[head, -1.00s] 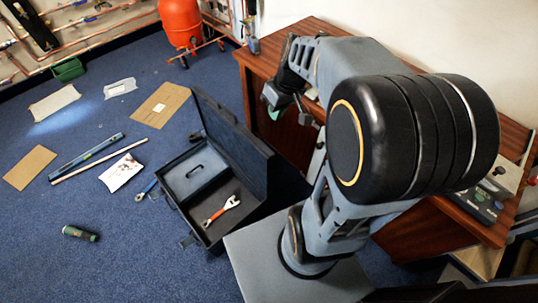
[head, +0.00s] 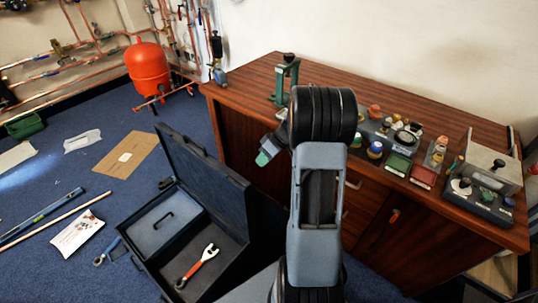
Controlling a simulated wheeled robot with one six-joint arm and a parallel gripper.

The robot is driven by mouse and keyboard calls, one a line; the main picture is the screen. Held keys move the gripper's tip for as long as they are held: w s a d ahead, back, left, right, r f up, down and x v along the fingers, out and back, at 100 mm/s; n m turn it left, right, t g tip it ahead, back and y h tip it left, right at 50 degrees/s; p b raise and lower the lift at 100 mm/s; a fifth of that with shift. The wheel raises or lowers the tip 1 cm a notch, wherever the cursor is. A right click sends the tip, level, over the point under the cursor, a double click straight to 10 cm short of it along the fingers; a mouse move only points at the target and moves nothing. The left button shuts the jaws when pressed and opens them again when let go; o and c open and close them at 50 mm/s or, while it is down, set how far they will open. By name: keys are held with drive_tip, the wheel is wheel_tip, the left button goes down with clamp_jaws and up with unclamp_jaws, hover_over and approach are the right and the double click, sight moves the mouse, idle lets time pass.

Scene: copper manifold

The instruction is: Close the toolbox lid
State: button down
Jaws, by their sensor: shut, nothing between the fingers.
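The dark toolbox (head: 218,277) stands open on the blue carpet, left of my arm. Inside are a grey tray (head: 163,226) with a handle and a wrench (head: 198,266) with an orange-red grip. My gripper (head: 264,157) shows green at its tip and is above and to the right of the lid, in front of the wooden cabinet, apart from the lid in the picture. It is shut and empty. My arm hides part of the gripper and the area right of the box.
A wooden cabinet (head: 232,138) with several fittings and boxes on top stands behind my arm. An orange tank (head: 147,73) is at the back left. Cardboard (head: 127,155), a long rod (head: 55,220) and an adjustable wrench (head: 107,251) lie on the carpet left of the toolbox.

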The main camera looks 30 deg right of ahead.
drive_tip(key=shift+s+a+f+b, duration=0.15)
drive_tip(key=shift+a+f, duration=0.2)
drive_tip(key=shift+a, duration=0.55)
drive_tip(key=shift+s+a+f+b, duration=0.15)
drive_tip(key=shift+a+f, duration=0.2)
drive_tip(key=shift+a, duration=0.6)
drive_tip(key=shift+a+f+b, duration=0.15)
drive_tip(key=shift+a+f, duration=0.2)
drive_tip(key=shift+a, duration=0.55)
